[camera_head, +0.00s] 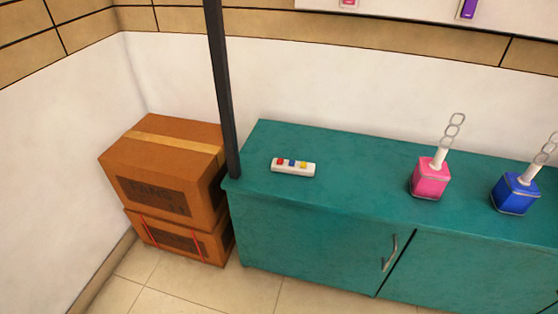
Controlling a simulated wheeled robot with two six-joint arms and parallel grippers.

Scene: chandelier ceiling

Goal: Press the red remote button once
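A small white remote (293,170) lies on the left part of a teal cabinet top. It carries a red button (281,161) at its left end, a blue button (292,163) in the middle and a yellow button (303,165) at its right end. Nothing touches the remote. Neither of my grippers shows in the head view.
The teal cabinet (350,160) has a handle (390,253) on its front. A pink object (430,180) and a blue object (514,194) with chain-like tops stand to the right. A dark post (223,90) rises at the cabinet's left edge. Stacked cardboard boxes (150,162) stand left.

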